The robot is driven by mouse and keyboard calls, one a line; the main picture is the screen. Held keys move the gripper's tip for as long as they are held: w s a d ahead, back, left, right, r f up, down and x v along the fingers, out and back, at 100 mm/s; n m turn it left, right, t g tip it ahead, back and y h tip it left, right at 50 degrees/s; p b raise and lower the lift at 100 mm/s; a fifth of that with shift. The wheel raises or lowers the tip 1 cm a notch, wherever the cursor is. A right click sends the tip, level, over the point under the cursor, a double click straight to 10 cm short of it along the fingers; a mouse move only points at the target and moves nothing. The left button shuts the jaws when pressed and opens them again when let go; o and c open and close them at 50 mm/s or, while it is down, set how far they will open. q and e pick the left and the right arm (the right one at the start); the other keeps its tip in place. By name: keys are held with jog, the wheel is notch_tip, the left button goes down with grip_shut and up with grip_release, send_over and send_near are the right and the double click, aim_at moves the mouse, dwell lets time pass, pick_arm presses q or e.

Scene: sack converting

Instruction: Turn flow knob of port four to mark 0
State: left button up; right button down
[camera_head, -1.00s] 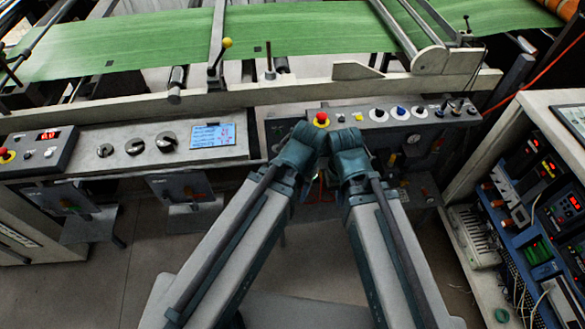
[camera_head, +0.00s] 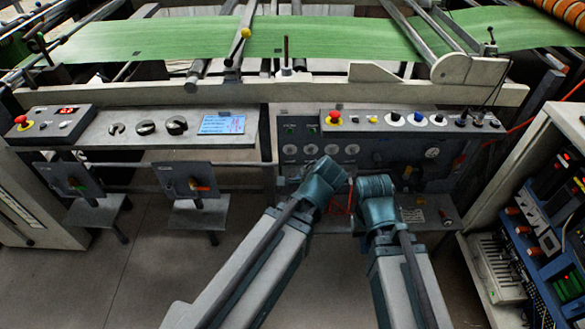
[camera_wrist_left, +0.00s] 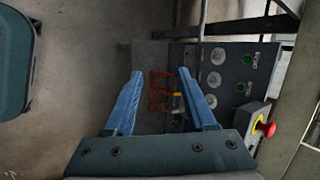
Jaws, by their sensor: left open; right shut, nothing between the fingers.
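My left gripper (camera_wrist_left: 160,95) is open in the left wrist view. Its two blue fingers are apart, with red hoses or wires (camera_wrist_left: 158,90) and a small orange-yellow part (camera_wrist_left: 177,94) beyond them and nothing visibly held. In the head view the left wrist covers its fingers. My right gripper (camera_head: 376,190) is beside it in front of the centre panel (camera_head: 385,150); it is shut and empty, its fingertips mostly hidden. Several round white dials (camera_head: 311,150) sit in a row on the panel. I cannot tell which control is port four's flow knob, and no mark 0 is readable.
A red emergency stop (camera_head: 334,117) and several small knobs (camera_head: 416,117) line the console top. Green sheet material (camera_head: 180,37) runs behind it. A left console has a lit screen (camera_head: 222,124). An instrument rack (camera_head: 535,215) stands at right. Bare floor (camera_head: 140,270) lies at lower left.

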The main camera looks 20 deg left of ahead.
pick_arm(q)
jog(key=w+a+f+m+t+b, duration=0.2)
jog(key=w+f+m+t+b, duration=0.2)
jog(key=m+b, duration=0.6)
jog(key=w+a+f+m+t+y+b, duration=0.1)
jog(key=w+a+f+m+t+b, duration=0.1)
jog(key=w+f+m+t+b, duration=0.2)
jog(key=w+a+f+m+t+b, duration=0.2)
jog(key=w+f+m+t+b, duration=0.2)
jog(key=m+b, duration=1.3)
notch_tip(320, 180, down, 4)
jog(key=w+b, duration=0.1)
jog(key=w, duration=0.1)
jog(key=shift+w+f+b, duration=0.2)
jog(key=shift+w+b, duration=0.1)
jog(key=shift+b, duration=0.05)
